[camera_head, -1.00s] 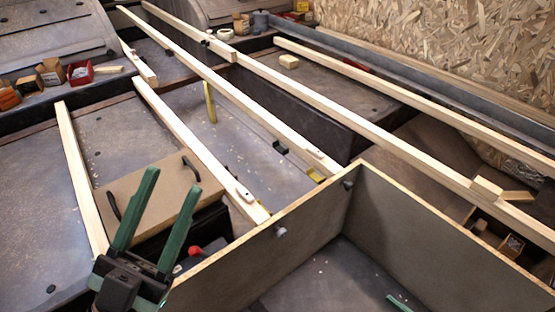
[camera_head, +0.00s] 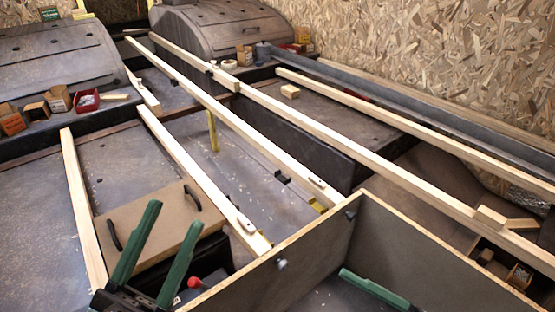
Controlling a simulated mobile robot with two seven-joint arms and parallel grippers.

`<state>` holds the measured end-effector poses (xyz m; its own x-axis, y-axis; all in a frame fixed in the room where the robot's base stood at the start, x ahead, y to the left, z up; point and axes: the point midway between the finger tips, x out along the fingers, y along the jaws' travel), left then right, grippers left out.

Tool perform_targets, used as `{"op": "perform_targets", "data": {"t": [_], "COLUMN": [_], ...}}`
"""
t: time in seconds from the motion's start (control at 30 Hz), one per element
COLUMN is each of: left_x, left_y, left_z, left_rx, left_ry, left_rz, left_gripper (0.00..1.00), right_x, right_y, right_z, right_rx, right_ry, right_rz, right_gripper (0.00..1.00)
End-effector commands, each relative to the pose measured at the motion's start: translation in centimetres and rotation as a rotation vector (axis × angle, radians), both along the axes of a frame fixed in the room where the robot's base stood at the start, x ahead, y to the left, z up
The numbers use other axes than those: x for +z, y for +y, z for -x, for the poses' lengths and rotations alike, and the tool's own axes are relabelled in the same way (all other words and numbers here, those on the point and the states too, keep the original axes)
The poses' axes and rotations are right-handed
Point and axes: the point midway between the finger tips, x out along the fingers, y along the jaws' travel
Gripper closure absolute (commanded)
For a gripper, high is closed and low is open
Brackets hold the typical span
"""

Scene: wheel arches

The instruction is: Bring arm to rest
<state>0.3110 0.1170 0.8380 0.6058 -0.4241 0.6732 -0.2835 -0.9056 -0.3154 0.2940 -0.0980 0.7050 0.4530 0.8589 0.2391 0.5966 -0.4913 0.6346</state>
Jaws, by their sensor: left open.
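My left gripper (camera_head: 156,252) is at the lower left of the head view, with two green fingers spread apart and nothing between them. It is in front of a brown board with black handles (camera_head: 148,225), and I cannot tell whether it touches it. A green finger of my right gripper (camera_head: 374,289) shows at the bottom, in front of the grey panel's inner side. The rest of the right gripper is hidden or out of frame.
Long wooden battens (camera_head: 285,129) run across the bay. A grey panel box (camera_head: 405,250) stands at the lower right. Small boxes and a red bin (camera_head: 86,100) sit by the left wheel arch (camera_head: 55,60). A red knob (camera_head: 194,283) is near my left gripper.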

Motion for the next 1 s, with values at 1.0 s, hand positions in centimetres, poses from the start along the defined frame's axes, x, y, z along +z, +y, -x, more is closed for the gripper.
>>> {"op": "perform_targets", "data": {"t": [1.0], "left_x": [0.8], "left_y": [0.4], "left_z": [-2.6], "left_rx": [0.04], "left_ry": [0.158], "left_rz": [-0.012], "left_gripper": [0.5], "right_x": [14.1], "right_y": [-2.4], "right_z": [-4.4], "right_rx": [-0.413], "right_ry": [-0.006], "right_rz": [-0.493], "right_gripper": [0.29]}}
